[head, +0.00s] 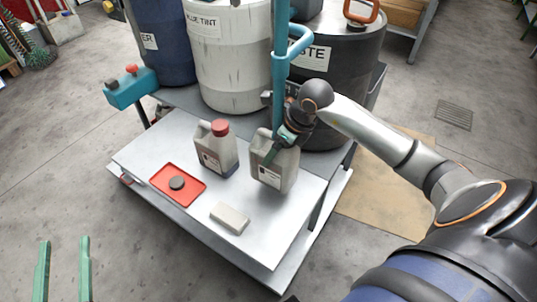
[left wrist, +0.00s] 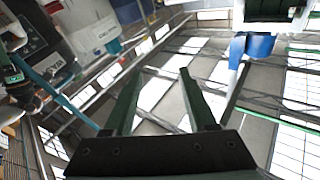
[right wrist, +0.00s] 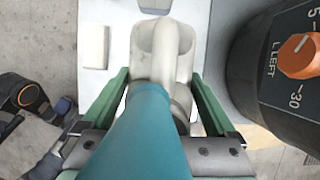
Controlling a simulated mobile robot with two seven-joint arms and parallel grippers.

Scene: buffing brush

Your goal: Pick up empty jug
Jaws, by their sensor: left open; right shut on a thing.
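A grey translucent jug (head: 272,172) with a white label stands upright near the right side of the metal cart top in the head view. My right gripper (head: 281,150) is shut on its upper part from the right. In the right wrist view the same jug (right wrist: 150,45) sits between the green fingers, and a teal pipe hides part of it. A second jug (head: 214,152) with a red cap and a dark lower part stands just left of it. My left gripper (head: 63,268) is open and empty at the lower left, away from the cart; its fingers also show in the left wrist view (left wrist: 160,85).
Blue, white (head: 232,65) and black (head: 335,85) drums stand behind the cart (head: 175,140). A red tray (head: 178,195) with a dark puck and a pale block (head: 230,217) lie in front.

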